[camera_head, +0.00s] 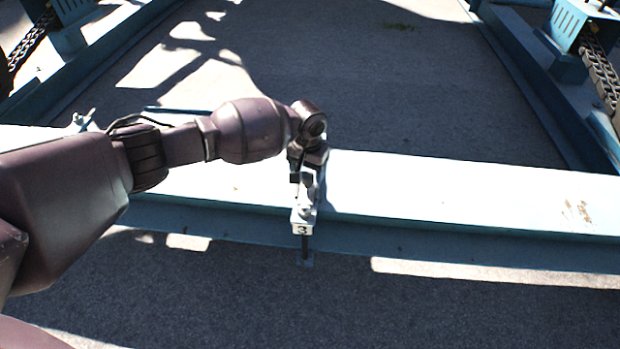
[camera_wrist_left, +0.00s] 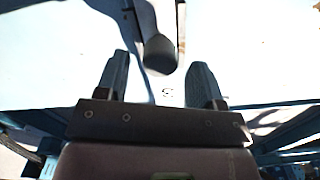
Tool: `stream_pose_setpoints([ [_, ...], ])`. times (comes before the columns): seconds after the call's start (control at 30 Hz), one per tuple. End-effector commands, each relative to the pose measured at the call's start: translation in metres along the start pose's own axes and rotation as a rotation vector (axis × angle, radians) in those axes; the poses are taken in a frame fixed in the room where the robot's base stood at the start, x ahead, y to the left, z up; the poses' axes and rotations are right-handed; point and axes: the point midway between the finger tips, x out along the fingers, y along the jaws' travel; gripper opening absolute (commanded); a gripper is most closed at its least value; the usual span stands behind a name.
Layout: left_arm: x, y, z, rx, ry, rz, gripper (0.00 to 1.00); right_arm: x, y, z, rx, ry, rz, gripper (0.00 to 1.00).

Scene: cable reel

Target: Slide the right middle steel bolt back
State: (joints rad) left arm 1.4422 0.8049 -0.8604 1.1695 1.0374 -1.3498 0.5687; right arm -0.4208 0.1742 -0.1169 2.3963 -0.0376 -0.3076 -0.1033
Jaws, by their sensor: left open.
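A light steel bolt fitting (camera_head: 303,216) marked "3" sits at the front edge of the pale blue beam (camera_head: 430,195), with a dark rod below it. My left gripper (camera_head: 307,180) is directly over this fitting in the head view and hides part of it. In the left wrist view, the open fingers of my left gripper (camera_wrist_left: 160,85) stand apart. I cannot tell whether the fingers touch anything. My right gripper is out of view.
A second small metal fitting (camera_head: 82,121) stands on the beam at the left, near my arm. Blue side rails (camera_head: 545,85) and chains (camera_head: 600,75) run at the far sides. Grey ground (camera_head: 400,70) lies behind and in front of the beam.

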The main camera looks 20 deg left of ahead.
Motion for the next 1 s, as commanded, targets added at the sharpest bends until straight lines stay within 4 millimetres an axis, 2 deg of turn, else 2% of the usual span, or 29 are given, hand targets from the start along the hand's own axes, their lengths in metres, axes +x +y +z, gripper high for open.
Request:
stream_pose_setpoints([
  [0.03, 0.014, 0.0, 0.002, 0.0, -0.007, 0.0, 0.62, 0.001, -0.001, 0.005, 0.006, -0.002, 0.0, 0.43],
  [0.2, 0.027, 0.0, 0.001, -0.001, -0.003, 0.0, 0.62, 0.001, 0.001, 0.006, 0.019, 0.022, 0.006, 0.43],
  [0.6, 0.029, 0.0, -0.001, 0.0, 0.004, 0.0, 0.62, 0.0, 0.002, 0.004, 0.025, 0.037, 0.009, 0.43],
  [0.67, 0.029, 0.0, -0.001, 0.0, 0.004, 0.0, 0.54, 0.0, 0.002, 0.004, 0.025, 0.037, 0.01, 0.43],
  [1.0, 0.029, 0.0, -0.001, 0.0, 0.003, 0.0, 0.02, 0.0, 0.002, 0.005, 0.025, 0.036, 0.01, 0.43],
])
